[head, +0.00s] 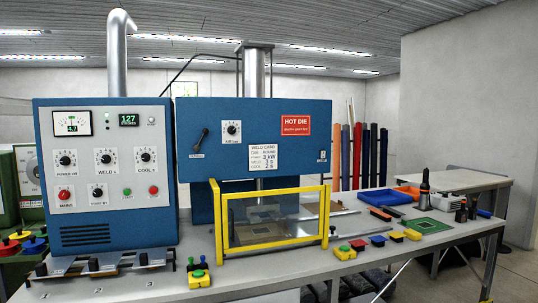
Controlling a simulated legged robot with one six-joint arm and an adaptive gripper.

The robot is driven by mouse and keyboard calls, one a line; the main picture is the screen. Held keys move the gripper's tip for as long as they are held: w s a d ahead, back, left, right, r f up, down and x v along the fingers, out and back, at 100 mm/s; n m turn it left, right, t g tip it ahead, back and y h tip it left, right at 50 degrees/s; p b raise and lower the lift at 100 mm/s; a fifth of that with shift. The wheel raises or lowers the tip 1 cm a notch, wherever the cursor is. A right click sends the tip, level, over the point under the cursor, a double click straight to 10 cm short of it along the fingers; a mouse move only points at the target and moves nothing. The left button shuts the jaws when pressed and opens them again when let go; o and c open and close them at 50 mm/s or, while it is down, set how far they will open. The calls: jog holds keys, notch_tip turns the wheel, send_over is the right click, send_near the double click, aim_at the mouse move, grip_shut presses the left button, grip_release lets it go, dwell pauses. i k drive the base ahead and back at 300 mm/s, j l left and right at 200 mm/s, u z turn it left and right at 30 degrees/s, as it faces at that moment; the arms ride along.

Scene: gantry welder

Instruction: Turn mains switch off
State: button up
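The blue welder cabinet (100,228) stands at the left with a white control panel. A red round control above the label MAINS (68,190) sits at the panel's lower left; its exact position is too small to read. A dark rotary knob (96,193) is just right of it, then a green button (127,192) and a red button (153,190). Three knobs sit in the row above, including the one marked POWER kW (65,159). The green display (128,120) is lit and reads 127. My gripper is not in view.
A blue press housing (253,130) with a yellow guard frame (272,222) stands right of the cabinet. A yellow button box (198,275) is on the front table edge. Several pedestals and boxes stand at the left edge. Trays and small parts lie on the right.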

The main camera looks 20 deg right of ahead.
aim_at(64, 194)
jog(key=i+j+u, duration=0.1)
jog(key=i+j, duration=0.2)
jog(key=i+j+u, duration=0.15)
jog(key=i+j, duration=0.15)
jog(key=i, duration=0.25)
jog(key=i+j+u, duration=0.1)
jog(key=i+j, duration=0.15)
jog(key=i, duration=0.2)
jog(key=i+j+u, duration=0.15)
jog(key=i, duration=0.3)
